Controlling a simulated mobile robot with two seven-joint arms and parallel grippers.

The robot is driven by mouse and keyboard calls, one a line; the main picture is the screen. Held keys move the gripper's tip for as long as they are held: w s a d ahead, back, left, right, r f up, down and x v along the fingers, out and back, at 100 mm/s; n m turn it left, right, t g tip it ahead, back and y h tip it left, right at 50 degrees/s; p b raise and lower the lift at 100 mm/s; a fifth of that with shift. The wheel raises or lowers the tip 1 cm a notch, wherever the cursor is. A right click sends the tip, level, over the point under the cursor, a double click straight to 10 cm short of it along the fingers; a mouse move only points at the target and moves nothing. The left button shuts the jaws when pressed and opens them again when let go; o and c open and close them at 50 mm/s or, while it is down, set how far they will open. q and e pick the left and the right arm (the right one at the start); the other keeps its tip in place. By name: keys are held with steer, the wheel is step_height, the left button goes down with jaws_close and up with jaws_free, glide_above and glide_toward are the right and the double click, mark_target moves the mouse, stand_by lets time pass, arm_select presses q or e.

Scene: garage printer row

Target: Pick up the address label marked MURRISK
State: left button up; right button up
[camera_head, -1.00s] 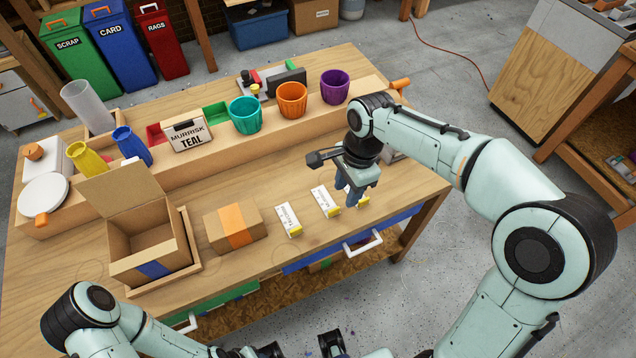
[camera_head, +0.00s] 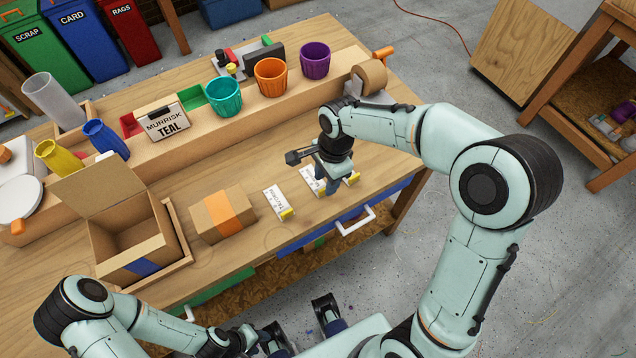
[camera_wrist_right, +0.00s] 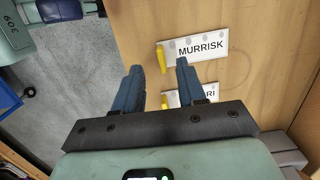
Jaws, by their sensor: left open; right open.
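The MURRISK label (camera_wrist_right: 203,48) is white with black lettering and a yellow tab at its left end. In the right wrist view it lies flat on the bench, beyond my right gripper's fingertips. My right gripper (camera_wrist_right: 159,66) is open and points down, with nothing between its blue fingers. A second label (camera_wrist_right: 204,95), ending in "RI", is partly hidden behind a finger. In the head view my right gripper (camera_head: 328,188) hangs over the row of labels and partly covers the middle label (camera_head: 309,177). The left label (camera_head: 276,202) is clear. My left gripper (camera_head: 262,340) is open, low in front of the bench.
A closed carton with an orange band (camera_head: 222,215) and an open box (camera_head: 128,240) stand left of the labels. A MURRISK TEAL sign (camera_head: 166,124) and teal, orange and purple cups stand behind. A drawer handle (camera_head: 355,222) projects at the front edge.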

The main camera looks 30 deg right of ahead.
mark_target(324, 188)
step_height(324, 188, down, 3)
steer(key=shift+w+a+f, duration=0.1)
steer(key=shift+a, duration=0.05)
jaws_close()
stand_by(0.4)
